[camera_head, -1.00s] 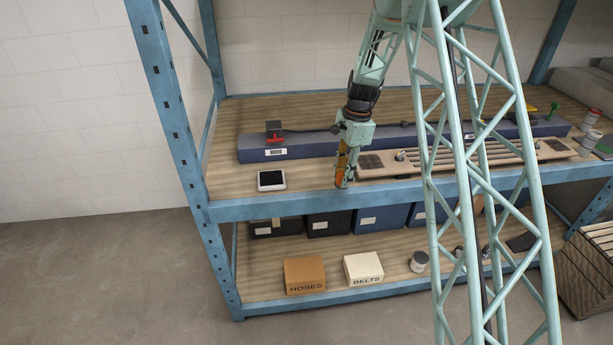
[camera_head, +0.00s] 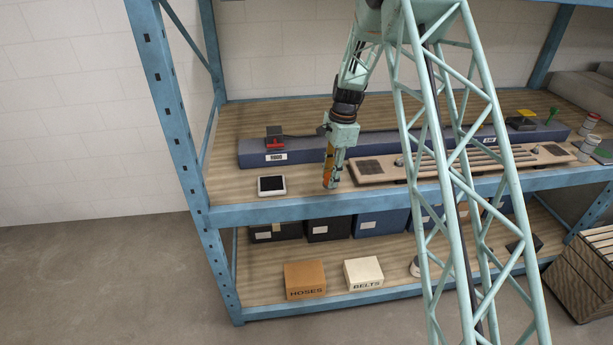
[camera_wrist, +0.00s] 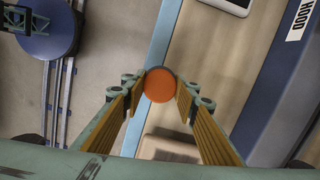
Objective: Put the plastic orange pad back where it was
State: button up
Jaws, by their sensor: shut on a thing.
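My gripper (camera_head: 331,175) hangs over the front of the upper shelf, between the white tablet-like device (camera_head: 271,185) and the left end of the tan slotted board (camera_head: 372,171). The wrist view shows the round, flat orange pad (camera_wrist: 159,85) between the two fingertips (camera_wrist: 160,90), with both fingers closed on its sides. The pad is above the shelf's front edge in that view. In the head view I cannot clearly separate the pad from the orange-brown finger linings.
The blue front beam (camera_head: 300,207) edges the shelf. A long blue plinth (camera_head: 300,152) lies behind, with a red-and-black object (camera_head: 274,138) on its left end and a yellow-topped object (camera_head: 521,121) on its right. Bare shelf surrounds the device. Boxes (camera_head: 305,279) stand below.

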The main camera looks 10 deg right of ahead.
jog(key=w+a, duration=0.2)
jog(key=w+a+p, duration=0.1)
jog(key=w+a, duration=0.2)
jog(key=w+a+f, duration=0.1)
jog(key=w+a, duration=0.1)
jog(key=shift+w+a, duration=0.2)
jog(key=shift+w, duration=0.2)
jog(key=shift+p, duration=0.3)
jog(key=shift+f+p, duration=0.35)
jog(key=shift+f, duration=1.35)
jog(key=shift+f, duration=0.2)
jog(key=o, duration=0.8)
jog(key=shift+r, duration=0.25)
